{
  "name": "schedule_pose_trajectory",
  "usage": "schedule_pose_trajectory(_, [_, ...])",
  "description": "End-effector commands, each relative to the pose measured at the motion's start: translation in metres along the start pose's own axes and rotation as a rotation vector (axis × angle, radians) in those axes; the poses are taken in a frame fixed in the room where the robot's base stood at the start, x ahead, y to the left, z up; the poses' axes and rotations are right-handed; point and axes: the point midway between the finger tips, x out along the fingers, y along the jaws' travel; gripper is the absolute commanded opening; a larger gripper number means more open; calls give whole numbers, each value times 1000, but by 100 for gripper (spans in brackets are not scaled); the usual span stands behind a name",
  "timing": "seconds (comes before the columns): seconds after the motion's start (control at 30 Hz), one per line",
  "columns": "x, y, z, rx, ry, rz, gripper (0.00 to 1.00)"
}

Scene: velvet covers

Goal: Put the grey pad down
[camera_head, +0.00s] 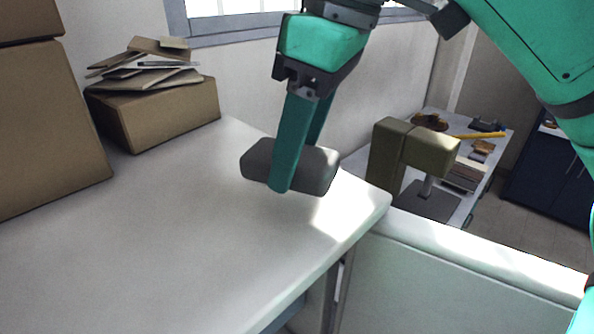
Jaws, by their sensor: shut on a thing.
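The grey pad (318,170) is a dark block with rounded edges, near the far right corner of the white table (150,250). My gripper (292,175) comes down from above with its green fingers on either side of the pad and is shut on it. The near finger hides the middle of the pad. The pad looks level and is at or just above the tabletop; I cannot tell whether it touches.
Cardboard boxes (50,120) stand at the left, and a low box (165,115) carries loose flat pieces. The table's front and middle are clear. Beyond its right edge are an olive padded object (415,145) and a lower workbench (455,205) with tools.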

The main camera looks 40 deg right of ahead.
Motion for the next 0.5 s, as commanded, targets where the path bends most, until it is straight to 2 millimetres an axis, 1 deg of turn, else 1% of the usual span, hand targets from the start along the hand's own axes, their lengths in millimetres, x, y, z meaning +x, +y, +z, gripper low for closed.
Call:
schedule_pose_trajectory(0.1, [10, 7, 0, 2, -1, -2, 23])
schedule_pose_trajectory(0.3, [35, 6, 8, 0, -1, -1, 23])
schedule_pose_trajectory(0.5, [38, 6, 8, 0, 1, -1, 23])
